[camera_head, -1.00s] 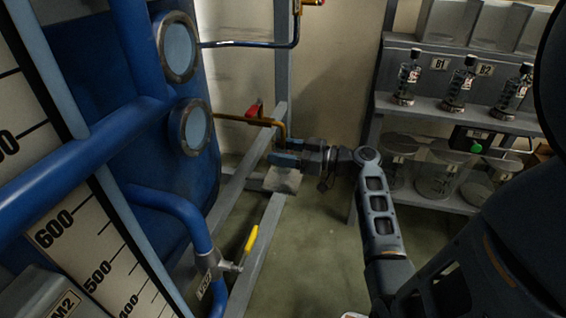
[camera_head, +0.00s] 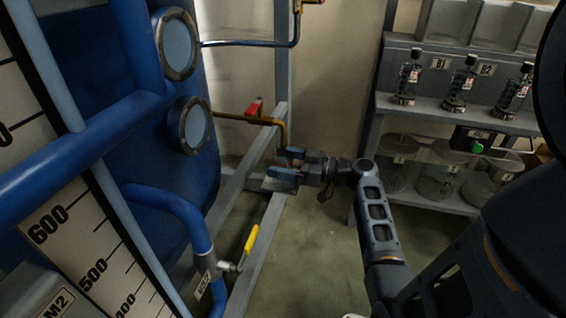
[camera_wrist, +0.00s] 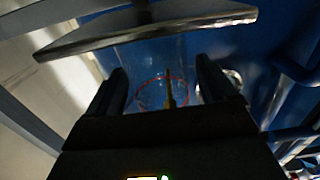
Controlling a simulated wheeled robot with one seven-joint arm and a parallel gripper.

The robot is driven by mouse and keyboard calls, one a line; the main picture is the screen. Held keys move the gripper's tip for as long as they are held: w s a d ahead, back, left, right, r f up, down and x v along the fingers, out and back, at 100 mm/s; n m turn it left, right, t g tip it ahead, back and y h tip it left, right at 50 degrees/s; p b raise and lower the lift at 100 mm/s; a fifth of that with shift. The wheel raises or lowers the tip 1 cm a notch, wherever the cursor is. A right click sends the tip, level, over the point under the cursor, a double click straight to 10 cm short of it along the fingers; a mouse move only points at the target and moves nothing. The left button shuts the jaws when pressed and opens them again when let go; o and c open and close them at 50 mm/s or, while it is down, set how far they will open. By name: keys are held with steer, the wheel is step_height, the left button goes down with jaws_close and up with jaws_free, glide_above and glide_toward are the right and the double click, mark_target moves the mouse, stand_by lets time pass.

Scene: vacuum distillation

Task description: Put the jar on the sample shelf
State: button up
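My gripper (camera_head: 276,164) is beside the blue tank's frame, below the brass-coloured outlet pipe (camera_head: 282,132). Its two fingers are spread apart in both views. In the wrist view my gripper (camera_wrist: 163,85) has a clear round outline with a red ring (camera_wrist: 141,88) ahead of and between its fingers. This looks like a transparent vessel, but I cannot tell whether the fingers touch it. No jar is plain at the gripper in the head view. The shelf unit (camera_head: 420,112) at the right holds small dark-capped bottles (camera_head: 461,84) above and large clear jars (camera_head: 437,175) below.
A grey plate (camera_wrist: 150,30) crosses the top of the wrist view, close to the fingers. The blue tank (camera_head: 90,80) and its frame bar (camera_head: 262,235) stand left of my arm. A yellow-handled valve (camera_head: 250,240) is low in front. The floor (camera_head: 315,250) between frame and shelf is clear.

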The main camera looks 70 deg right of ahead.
steer(key=shift+r, duration=0.1)
steer(key=shift+r+p, duration=0.2)
steer(key=shift+p, duration=0.15)
steer(key=s, duration=1.2)
steer(key=shift+d+f, duration=0.15)
steer(key=shift+d, duration=0.3)
